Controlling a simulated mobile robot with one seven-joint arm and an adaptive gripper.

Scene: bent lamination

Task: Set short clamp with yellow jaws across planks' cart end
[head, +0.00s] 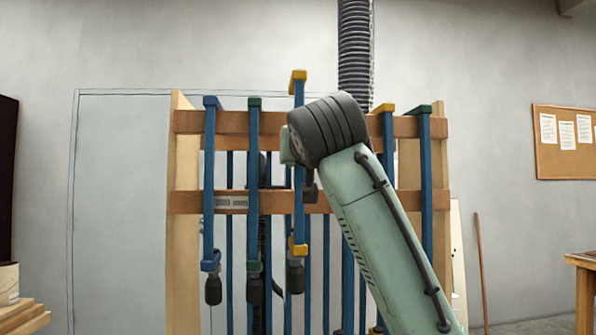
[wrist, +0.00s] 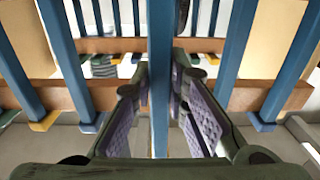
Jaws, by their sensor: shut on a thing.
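A blue-barred clamp with yellow jaws (head: 299,215) hangs upright at the rack. Its top yellow jaw rises above the tops of the neighbouring clamps, its lower yellow jaw sits well below, and a dark handle is under that. My gripper (wrist: 161,85) is shut on the clamp's blue bar, which runs between its two grey-purple pads in the wrist view. In the head view my pale green arm and dark wrist joint hide most of the gripper and part of the bar. The planks and the cart end cannot be made out.
The wooden rack (head: 187,201) holds several blue clamps close on both sides, with blue, green and yellow jaws. Another yellow-jawed clamp (head: 387,124) hangs to the right, partly behind my arm. A wooden table (head: 584,262) stands at the far right, and stacked boards (head: 22,318) lie at lower left.

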